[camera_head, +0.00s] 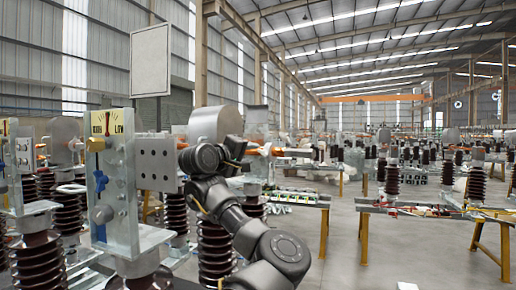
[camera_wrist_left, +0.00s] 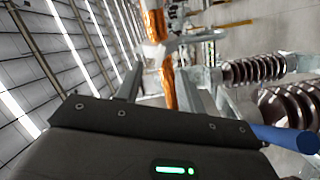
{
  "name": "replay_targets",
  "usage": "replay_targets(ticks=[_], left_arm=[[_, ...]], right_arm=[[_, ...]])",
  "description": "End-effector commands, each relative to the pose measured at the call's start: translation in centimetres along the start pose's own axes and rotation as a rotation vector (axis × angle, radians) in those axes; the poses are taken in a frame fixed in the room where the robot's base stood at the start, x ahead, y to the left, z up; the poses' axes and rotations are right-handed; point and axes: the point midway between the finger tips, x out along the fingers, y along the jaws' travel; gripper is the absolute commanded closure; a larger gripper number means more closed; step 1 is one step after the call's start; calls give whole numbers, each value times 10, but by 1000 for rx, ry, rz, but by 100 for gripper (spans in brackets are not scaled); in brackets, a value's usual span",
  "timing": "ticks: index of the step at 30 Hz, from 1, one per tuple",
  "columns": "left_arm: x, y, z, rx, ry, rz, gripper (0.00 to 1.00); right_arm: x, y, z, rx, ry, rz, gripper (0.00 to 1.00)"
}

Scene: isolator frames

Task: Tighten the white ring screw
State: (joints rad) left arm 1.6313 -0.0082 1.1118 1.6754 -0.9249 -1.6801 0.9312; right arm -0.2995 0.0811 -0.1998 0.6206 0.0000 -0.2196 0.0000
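My left gripper (camera_head: 236,150) is at the middle of the head view, partly hidden by its own dark wrist, near orange-copper rods (camera_head: 262,150). In the left wrist view its two grey fingers (camera_wrist_left: 168,95) stand apart, with a copper rod (camera_wrist_left: 168,85) showing beyond or between them; I cannot tell whether they touch it. A pale ring-shaped part (camera_head: 72,188) shows at the left of the head view, behind a clear plate; I cannot tell whether it is the white ring screw. My right gripper is not in view.
A blue rod (camera_wrist_left: 285,137) lies right of the gripper in the wrist view. Open floor (camera_head: 400,255) shows at the right.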

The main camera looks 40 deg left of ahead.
Motion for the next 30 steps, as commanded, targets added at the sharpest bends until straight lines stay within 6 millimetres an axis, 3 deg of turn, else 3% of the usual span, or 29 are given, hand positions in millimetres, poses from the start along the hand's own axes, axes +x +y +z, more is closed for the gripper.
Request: replay_targets(ticks=[1,9,22,30], left_arm=[[8,5,-4,3,-1,-6,62],[39,3,-3,3,0,-4,62],[48,0,-1,2,1,0,62],[47,0,-1,2,1,0,96]], right_arm=[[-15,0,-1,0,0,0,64],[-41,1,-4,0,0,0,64],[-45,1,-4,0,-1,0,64],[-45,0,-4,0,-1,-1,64]])
